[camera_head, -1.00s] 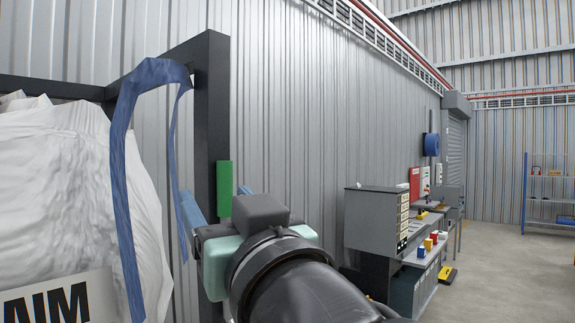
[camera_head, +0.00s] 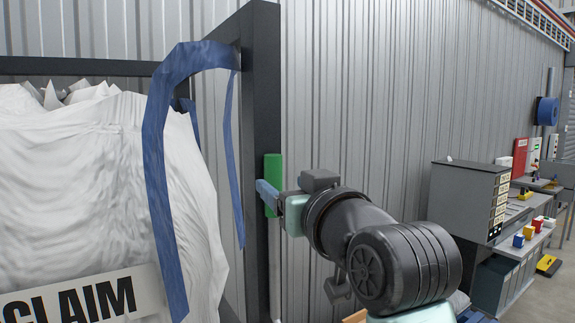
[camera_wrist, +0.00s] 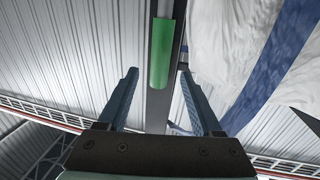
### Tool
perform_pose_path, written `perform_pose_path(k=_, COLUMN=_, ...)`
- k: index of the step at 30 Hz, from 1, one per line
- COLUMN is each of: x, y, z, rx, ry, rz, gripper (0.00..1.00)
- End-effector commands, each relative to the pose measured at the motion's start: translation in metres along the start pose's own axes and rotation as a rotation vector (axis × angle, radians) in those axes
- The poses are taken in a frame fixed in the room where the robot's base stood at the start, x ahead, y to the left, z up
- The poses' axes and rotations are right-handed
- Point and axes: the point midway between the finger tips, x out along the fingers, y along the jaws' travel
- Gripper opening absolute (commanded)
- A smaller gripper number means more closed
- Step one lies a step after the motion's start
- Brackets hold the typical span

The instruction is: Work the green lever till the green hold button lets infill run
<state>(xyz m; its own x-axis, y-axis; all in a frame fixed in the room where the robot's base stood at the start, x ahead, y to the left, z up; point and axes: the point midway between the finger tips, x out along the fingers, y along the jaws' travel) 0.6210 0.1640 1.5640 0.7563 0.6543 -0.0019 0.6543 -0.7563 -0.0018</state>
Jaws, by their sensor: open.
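A green upright bar-shaped grip (camera_head: 274,170), which looks like the lever, stands against the dark frame post beside a white bulk bag (camera_head: 90,170). A pale rod (camera_head: 275,270) shows below it. My gripper (camera_head: 266,192) is at the lower part of the green grip, with a blue finger across it. In the wrist view the green grip (camera_wrist: 163,50) lies ahead of my open gripper (camera_wrist: 159,74), its near end between the two blue fingertips. I cannot tell whether a finger touches it. No green hold button can be made out.
The dark post (camera_head: 260,90) and a blue strap (camera_head: 160,180) of the bag stand close to my gripper. A ribbed metal wall is behind. A grey cabinet (camera_head: 465,200) and a bench with coloured blocks stand to the right.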

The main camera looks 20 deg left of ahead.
Motion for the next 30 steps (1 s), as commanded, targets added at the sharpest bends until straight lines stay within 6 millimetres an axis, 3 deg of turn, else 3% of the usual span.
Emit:
perform_pose_path(k=7, x=0.034, y=0.000, z=-0.003, rx=0.000, ry=0.000, rz=0.000, gripper=0.67)
perform_pose_path(k=19, x=0.041, y=0.000, z=0.000, rx=-0.001, ry=0.002, rz=0.001, gripper=0.67)
perform_pose_path(k=30, x=0.041, y=0.000, z=0.000, rx=-0.001, ry=0.001, rz=0.001, gripper=0.00)
